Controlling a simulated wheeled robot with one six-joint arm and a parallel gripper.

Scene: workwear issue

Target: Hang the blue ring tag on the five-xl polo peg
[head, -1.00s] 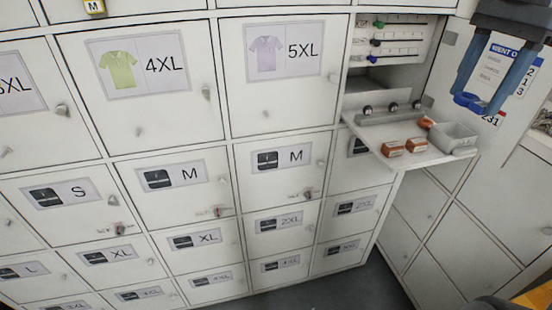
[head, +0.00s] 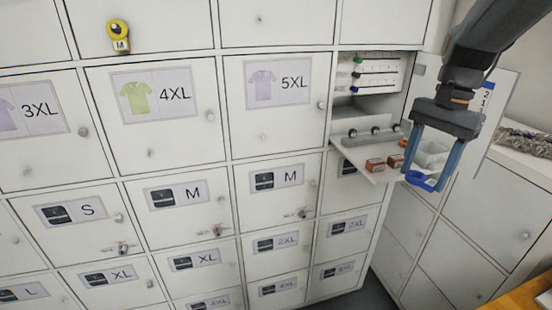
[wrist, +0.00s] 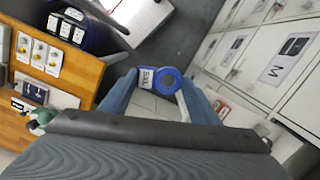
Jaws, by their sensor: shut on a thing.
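My gripper (head: 427,180) is shut on the blue ring tag (head: 418,181), held between its two blue fingertips at the right of the head view. In the wrist view the blue ring tag (wrist: 168,80) shows with a white label on its left side. The 5XL polo door (head: 280,118) is left of my gripper, marked with a lilac polo picture. Its small peg (head: 262,137) stands below the picture and looks bare. A separate round knob (head: 322,105) sits at the door's right edge. The tag is well apart from the peg.
A yellow ring tag (head: 118,36) hangs on an upper-left door. The space before the 5XL door looks clear.

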